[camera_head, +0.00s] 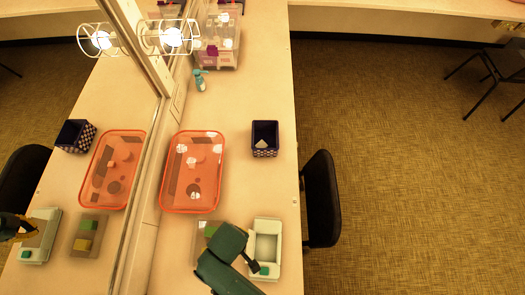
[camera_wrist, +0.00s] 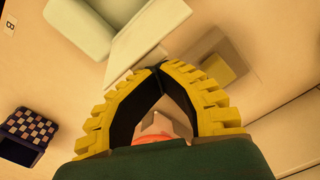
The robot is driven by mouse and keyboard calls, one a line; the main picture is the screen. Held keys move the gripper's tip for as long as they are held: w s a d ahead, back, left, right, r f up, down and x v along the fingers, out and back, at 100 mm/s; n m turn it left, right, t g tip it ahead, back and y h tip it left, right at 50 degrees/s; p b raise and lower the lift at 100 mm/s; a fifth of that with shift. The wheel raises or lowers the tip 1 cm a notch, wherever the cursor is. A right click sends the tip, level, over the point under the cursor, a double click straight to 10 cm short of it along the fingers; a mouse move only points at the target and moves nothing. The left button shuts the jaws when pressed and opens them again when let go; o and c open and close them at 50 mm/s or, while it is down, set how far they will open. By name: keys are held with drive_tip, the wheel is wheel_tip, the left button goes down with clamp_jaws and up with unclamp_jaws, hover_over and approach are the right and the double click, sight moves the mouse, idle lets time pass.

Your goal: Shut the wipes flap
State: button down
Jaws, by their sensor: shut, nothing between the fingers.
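The wipes box (camera_head: 278,247) is a pale green box at the counter's front edge, partly behind my arm in the head view. It also shows at the top of the wrist view (camera_wrist: 80,25). A pale panel (camera_wrist: 143,40), which looks like its flap, stands out beside the box, so the flap appears open. My gripper (camera_wrist: 158,70) is shut and empty, its yellow fingers meeting at the tips. The tips are close to the lower end of the panel; I cannot tell whether they touch it. In the head view my arm hides most of the gripper.
An orange tray (camera_head: 178,207) lies further along the counter, with a dark checkered box (camera_head: 265,152) to its right. A tan holder (camera_wrist: 231,60) with a yellow piece is near my fingers. The mirror (camera_head: 145,190) runs along the left. A black chair (camera_head: 321,200) stands at the right edge.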

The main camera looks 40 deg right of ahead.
sight(250, 248)
drive_tip(key=shift+s+d+f+p, duration=0.3)
drive_tip(key=shift+s+d+f, duration=0.2)
drive_tip(key=shift+s+f, duration=0.25)
drive_tip(key=shift+s+d+f+p, duration=0.25)
drive_tip(key=shift+s+d+f, duration=0.2)
drive_tip(key=shift+s+f, duration=0.3)
drive_tip(key=shift+s+d+f+p, duration=0.25)
drive_tip(key=shift+s+d+p, duration=0.15)
drive_tip(key=shift+s+d, duration=0.7)
drive_tip(key=shift+s+d+r, duration=0.1)
drive_tip(key=shift+s+d, duration=1.1)
drive_tip(key=shift+d, duration=0.05)
wheel_tip(250, 248, up, 8)
idle(0.4)
